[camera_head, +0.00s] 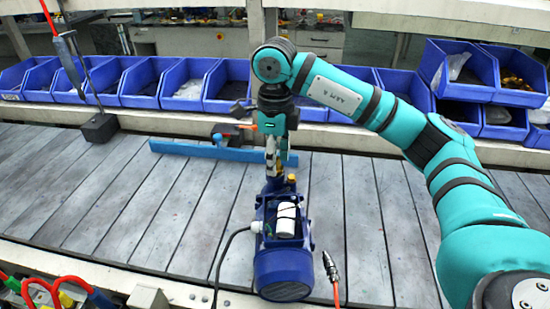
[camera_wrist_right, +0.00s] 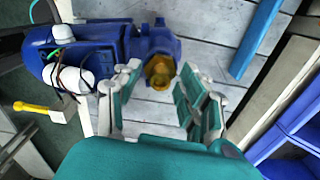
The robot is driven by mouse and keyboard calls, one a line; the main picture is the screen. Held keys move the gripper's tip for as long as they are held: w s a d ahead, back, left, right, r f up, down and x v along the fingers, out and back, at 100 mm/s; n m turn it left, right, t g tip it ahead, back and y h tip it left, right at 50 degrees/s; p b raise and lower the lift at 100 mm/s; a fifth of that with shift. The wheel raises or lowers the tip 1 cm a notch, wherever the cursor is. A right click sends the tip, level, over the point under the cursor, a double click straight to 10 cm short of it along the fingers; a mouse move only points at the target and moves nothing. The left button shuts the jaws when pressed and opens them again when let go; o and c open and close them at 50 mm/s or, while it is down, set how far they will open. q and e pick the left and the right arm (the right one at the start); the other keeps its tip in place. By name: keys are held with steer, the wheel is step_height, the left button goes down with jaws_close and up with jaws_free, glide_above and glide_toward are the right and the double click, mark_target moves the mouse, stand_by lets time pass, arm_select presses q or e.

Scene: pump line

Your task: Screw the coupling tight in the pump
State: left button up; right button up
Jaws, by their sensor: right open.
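The blue pump (camera_head: 284,262) lies on the slatted conveyor in the lower middle of the head view. A white cylinder is strapped to it with dark cable. The brass-yellow coupling (camera_head: 291,179) is at the pump's far end; in the right wrist view the coupling (camera_wrist_right: 160,72) sits in the blue pump's (camera_wrist_right: 157,42) port. My right gripper (camera_head: 275,163) points down just above that end. In the right wrist view its open fingers (camera_wrist_right: 158,80) are on either side of the coupling; I cannot tell whether they touch it. My left gripper is not in view.
A blue bar (camera_head: 222,152) lies behind the pump, with an orange-handled object (camera_head: 226,132) by it. Blue bins (camera_head: 188,84) line the back. An air hose nozzle (camera_head: 330,267) is right of the pump. Red-handled tools (camera_head: 60,292) are front left.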

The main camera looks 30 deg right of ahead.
steer(key=n, duration=0.3)
stand_by(0.4)
steer(key=shift+n, duration=0.3)
steer(key=shift+n+b, duration=0.45)
steer(key=shift+n, duration=1.15)
steer(key=n, duration=0.3)
steer(key=shift+n, duration=0.3)
